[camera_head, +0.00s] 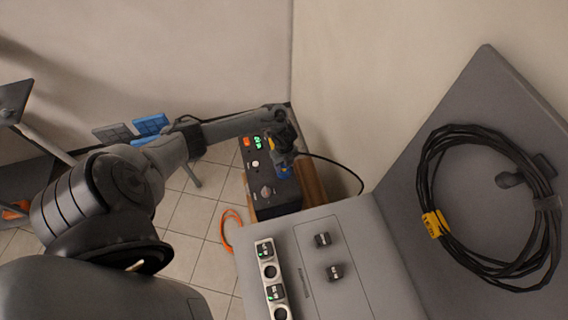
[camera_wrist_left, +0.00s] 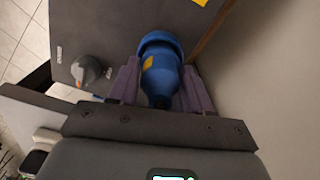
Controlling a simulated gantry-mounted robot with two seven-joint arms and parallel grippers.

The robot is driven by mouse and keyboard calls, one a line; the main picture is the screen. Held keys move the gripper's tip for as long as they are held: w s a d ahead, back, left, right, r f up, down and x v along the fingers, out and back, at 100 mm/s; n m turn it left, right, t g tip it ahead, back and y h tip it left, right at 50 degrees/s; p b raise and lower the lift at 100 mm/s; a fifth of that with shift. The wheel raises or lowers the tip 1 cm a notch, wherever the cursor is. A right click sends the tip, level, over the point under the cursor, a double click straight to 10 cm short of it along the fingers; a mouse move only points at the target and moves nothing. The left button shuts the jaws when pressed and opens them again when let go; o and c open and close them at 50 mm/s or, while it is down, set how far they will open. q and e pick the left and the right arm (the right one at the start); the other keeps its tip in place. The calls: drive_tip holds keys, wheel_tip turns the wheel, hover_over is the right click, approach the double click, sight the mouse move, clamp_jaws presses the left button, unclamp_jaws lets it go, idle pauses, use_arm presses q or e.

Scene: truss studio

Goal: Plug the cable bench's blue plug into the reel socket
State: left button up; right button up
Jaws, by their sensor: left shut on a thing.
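The blue plug (camera_head: 284,173) is in my left gripper (camera_head: 284,157), held above the dark control box. In the left wrist view the blue plug (camera_wrist_left: 162,72), with a yellow mark, sits between the two purple-grey fingers (camera_wrist_left: 163,88). Its wide blue collar faces the dark panel surface. A black cable (camera_head: 340,170) curves from the gripper area down to the grey cable bench (camera_head: 385,235). A socket strip (camera_head: 275,283) with round dark holes and green lights lies on the bench. I cannot tell which socket is the reel socket. My right gripper is not in view.
The dark control box (camera_head: 286,205) has a green display, an orange switch and a knob (camera_head: 266,192). Two dark blocks (camera_head: 335,272) sit on the bench. A coiled black cable (camera_head: 433,165) hangs on the upright panel. An orange cable (camera_head: 226,228) lies on the tiled floor.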

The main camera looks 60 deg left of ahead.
use_arm(q)
drive_tip(key=shift+f, duration=0.35)
idle(0.3)
drive_tip(key=o, duration=1.6)
drive_tip(key=shift+o, duration=0.2)
drive_tip(key=shift+r+p, duration=0.45)
drive_tip(key=shift+r, duration=0.3)
wheel_tip(320, 180, up, 8)
drive_tip(key=p, duration=0.7)
drive_tip(key=shift+f, duration=0.2)
